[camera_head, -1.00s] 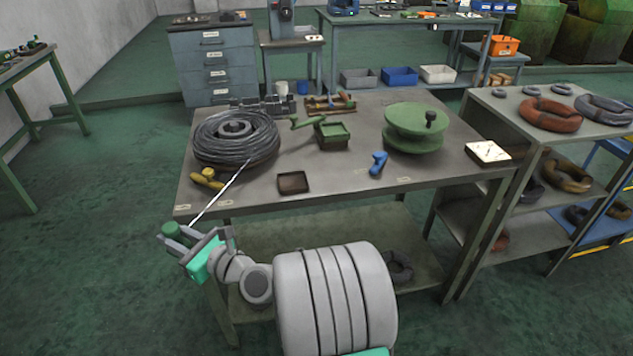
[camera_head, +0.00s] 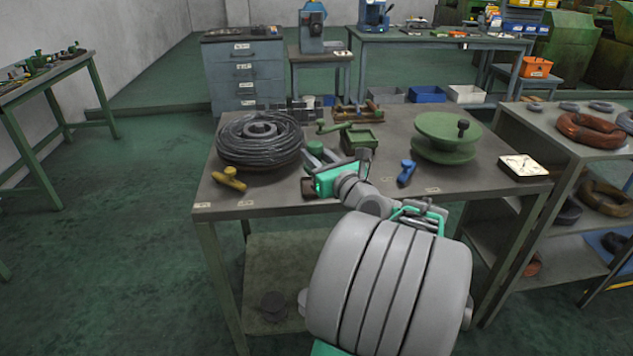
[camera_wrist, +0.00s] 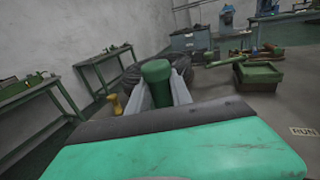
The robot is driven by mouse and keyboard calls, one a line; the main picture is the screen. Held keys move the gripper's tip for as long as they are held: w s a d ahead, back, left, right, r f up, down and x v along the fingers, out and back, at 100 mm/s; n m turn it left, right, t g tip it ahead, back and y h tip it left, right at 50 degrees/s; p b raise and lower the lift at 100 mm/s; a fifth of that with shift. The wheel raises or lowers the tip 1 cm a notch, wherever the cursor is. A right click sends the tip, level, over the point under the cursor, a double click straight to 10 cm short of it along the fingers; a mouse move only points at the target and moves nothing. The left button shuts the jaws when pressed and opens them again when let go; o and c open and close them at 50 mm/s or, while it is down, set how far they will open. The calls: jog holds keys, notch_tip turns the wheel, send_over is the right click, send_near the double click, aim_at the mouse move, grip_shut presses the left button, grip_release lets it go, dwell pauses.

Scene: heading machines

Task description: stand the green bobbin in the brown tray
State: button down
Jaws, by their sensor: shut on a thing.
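The green bobbin (camera_head: 315,148) is a small cylinder held upright in my gripper (camera_head: 322,161), which is over the front part of the grey workbench (camera_head: 270,201). In the wrist view the bobbin (camera_wrist: 157,82) stands between the two fingers, which are closed on its sides.
A wire coil (camera_head: 259,138) and a yellow tool (camera_head: 229,178) are left of my gripper. A green box (camera_head: 359,137) lies behind, a blue tool (camera_head: 406,172) to the right, and a large green spool (camera_head: 446,138) further right. Bare bench lies in front.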

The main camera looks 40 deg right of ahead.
jog(key=w+d+f, duration=0.1)
jog(key=f, duration=0.1)
jog(key=w+d+f+b, duration=0.1)
jog(key=f, duration=0.1)
jog(key=w+d+f, duration=0.1)
jog(key=w, duration=0.1)
jog(key=shift+d+f+b, duration=0.3)
jog(key=shift+d+f, duration=0.1)
jog(key=shift+w+d+f+b, duration=0.15)
jog(key=shift+f+b, duration=0.1)
jog(key=shift+f, duration=0.7)
jog(key=shift+w+d+f+b, duration=0.1)
jog(key=shift+f+b, duration=0.15)
jog(key=shift+f, duration=0.65)
jog(key=shift+f, duration=0.1)
jog(key=c, duration=1.2)
grip_release()
jog(key=shift+o, duration=0.2)
